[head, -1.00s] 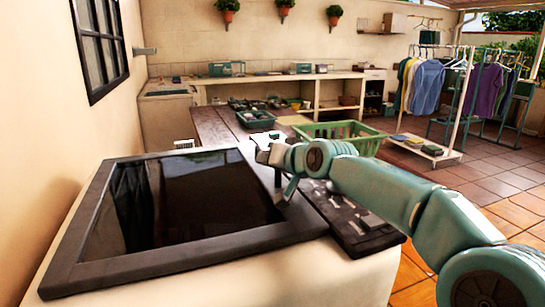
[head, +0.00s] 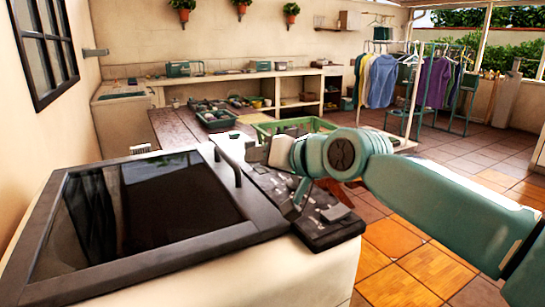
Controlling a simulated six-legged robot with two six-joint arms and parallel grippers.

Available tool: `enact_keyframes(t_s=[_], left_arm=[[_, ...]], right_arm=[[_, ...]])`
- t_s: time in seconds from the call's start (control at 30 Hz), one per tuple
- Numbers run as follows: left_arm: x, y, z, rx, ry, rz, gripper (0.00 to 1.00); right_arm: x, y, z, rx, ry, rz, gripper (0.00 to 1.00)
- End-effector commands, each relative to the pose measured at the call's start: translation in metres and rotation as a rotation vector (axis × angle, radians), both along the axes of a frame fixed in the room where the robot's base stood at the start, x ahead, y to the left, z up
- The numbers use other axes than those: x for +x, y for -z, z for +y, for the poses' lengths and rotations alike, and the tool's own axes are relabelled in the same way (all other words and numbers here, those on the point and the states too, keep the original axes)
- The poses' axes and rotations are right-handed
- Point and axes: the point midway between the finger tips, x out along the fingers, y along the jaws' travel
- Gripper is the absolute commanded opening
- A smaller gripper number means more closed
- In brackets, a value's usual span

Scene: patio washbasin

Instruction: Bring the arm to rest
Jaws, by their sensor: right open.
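My right arm comes in from the right, and its gripper (head: 273,180) hangs over the dark board on the right of the washbasin. Its jaws are open, with one finger toward the back and one pointing down at the front. I see nothing between them. The washbasin (head: 140,270) has a dark frame around a dark, shiny basin. A dark curved bar (head: 229,165) rises at its right rim, left of the gripper. The dark board (head: 320,232) carries small pale items, partly hidden by the gripper. My left gripper is not in view.
A green basket (head: 262,130) stands behind the gripper, partly hidden. A clothes rack (head: 412,95) stands at the back right. The tiled floor (head: 395,245) below the arm is clear.

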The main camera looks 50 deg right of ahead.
Motion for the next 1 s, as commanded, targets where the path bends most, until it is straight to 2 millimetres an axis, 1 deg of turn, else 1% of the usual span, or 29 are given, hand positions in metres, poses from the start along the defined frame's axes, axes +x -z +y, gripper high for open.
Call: enact_keyframes(t_s=[0.03, 0.1, 0.23, 0.8, 1.0], left_arm=[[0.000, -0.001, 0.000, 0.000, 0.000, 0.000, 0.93], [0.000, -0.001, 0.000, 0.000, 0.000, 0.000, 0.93], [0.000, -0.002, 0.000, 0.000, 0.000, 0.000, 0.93], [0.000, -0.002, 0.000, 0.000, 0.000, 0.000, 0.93], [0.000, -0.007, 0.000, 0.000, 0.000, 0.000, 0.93]], right_arm=[[-0.008, -0.004, 0.001, 0.000, 0.000, -0.001, 0.42], [-0.014, -0.006, 0.002, 0.000, -0.001, -0.001, 0.42], [-0.021, -0.008, 0.003, 0.001, -0.001, 0.000, 0.42], [-0.021, -0.008, 0.003, 0.000, -0.001, -0.001, 0.42], [-0.015, -0.011, 0.000, -0.029, -0.007, -0.006, 0.42]])
